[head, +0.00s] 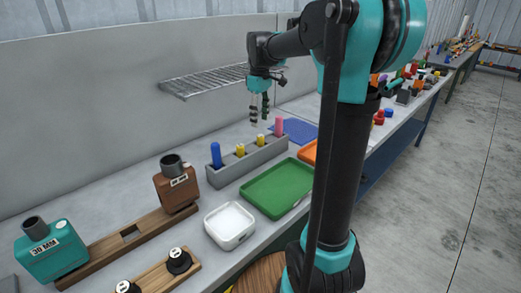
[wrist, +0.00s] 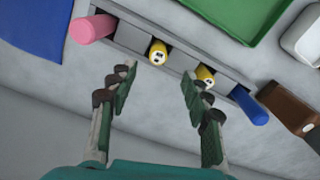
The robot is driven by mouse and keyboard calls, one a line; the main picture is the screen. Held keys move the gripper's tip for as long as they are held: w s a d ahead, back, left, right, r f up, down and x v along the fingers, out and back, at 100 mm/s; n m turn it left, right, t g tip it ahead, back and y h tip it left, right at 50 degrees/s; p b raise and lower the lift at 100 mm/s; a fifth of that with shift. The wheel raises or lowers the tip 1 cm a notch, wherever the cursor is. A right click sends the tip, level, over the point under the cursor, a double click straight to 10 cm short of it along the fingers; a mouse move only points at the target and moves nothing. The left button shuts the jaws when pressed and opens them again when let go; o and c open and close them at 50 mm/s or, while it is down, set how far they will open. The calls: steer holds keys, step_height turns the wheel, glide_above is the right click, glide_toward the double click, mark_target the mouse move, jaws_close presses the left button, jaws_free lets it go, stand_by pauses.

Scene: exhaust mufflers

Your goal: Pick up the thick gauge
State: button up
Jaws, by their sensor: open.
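A grey rack (head: 250,165) holds several upright pegs in a row. They are a blue peg (head: 215,155), two short yellow pegs, one on the left (head: 240,150) and one on the right (head: 261,140), and a pink peg (head: 279,126). The wrist view shows the same row, with the pink peg (wrist: 92,29) at left and the blue peg (wrist: 250,105) at right. The pink one looks widest there; no peg is readably marked as the thick gauge. My gripper (head: 259,116) is open and empty above the rack. In the wrist view its fingertips (wrist: 157,78) lie short of the yellow pegs.
A teal muffler labelled 30 MM (head: 53,250) and a brown muffler (head: 176,183) stand by a wooden board (head: 125,243). A white tray (head: 230,225), a green tray (head: 277,187) and a blue mat (head: 299,129) lie nearby. A wire shelf (head: 205,80) is on the wall behind.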

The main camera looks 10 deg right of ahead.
mark_target(261, 136)
steer(key=shift+w+d+f, duration=0.1)
steer(key=shift+d+f, duration=0.05)
steer(key=shift+f, duration=3.65)
steer(key=shift+c, duration=0.6)
jaws_close()
steer(key=shift+r, duration=0.1)
